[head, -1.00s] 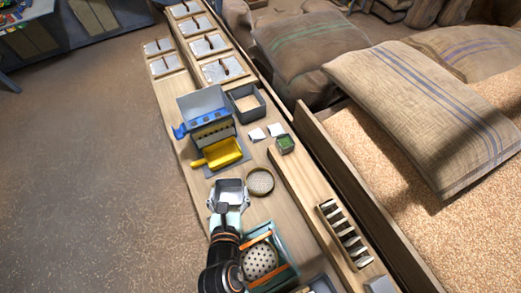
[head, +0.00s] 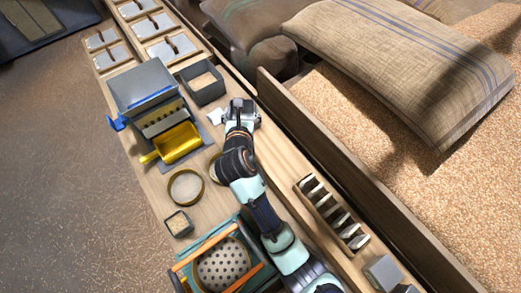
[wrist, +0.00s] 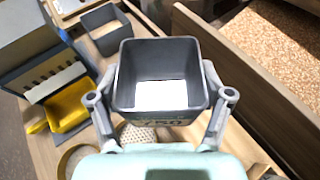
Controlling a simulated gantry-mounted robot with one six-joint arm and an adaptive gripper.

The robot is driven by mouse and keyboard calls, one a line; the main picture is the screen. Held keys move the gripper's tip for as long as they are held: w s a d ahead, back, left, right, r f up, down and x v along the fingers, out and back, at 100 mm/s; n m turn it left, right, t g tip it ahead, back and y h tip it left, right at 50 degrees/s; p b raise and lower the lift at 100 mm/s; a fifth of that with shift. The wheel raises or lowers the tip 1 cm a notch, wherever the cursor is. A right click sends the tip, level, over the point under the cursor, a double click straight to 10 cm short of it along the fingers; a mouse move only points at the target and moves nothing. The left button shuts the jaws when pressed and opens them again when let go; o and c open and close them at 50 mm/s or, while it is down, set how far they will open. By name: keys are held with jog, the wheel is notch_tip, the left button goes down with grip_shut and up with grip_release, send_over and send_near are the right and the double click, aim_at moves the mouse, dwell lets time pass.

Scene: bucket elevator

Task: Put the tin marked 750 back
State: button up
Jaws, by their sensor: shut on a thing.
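My gripper (head: 240,112) is shut on a dark grey square tin (wrist: 165,75), one finger on each side. In the wrist view the tin is level and its near wall bears a marking that reads 750, partly cut off by my gripper. Its inside shows grey walls and a plain white bottom, with no grain visible. In the head view the tin is beyond my wrist, over the bench, right of the yellow scoop (head: 180,142). What lies directly under the tin is hidden.
A grey machine (head: 145,88) and an open grey box (head: 203,82) stand behind left. A round sieve (head: 185,187) and small square tin (head: 178,222) lie in front. A slotted rack (head: 330,212) is at right. A wooden bin wall (head: 330,140) edges the bench.

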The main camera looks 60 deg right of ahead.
jog(key=s+d+f+m+g+b, duration=0.2)
jog(key=s+d, duration=0.3)
jog(key=d, duration=0.3)
jog(key=shift+h, duration=0.5)
jog(key=f+b, duration=0.2)
jog(key=f, duration=0.4)
jog(key=f+b, duration=0.2)
jog(key=f, duration=0.5)
jog(key=f+b, duration=0.2)
jog(key=f, duration=0.5)
jog(key=shift+w+d, duration=0.15)
jog(key=shift+w, duration=0.15)
jog(key=shift+f, duration=0.15)
jog(key=o, duration=1.3)
jog(key=shift+c, duration=0.2)
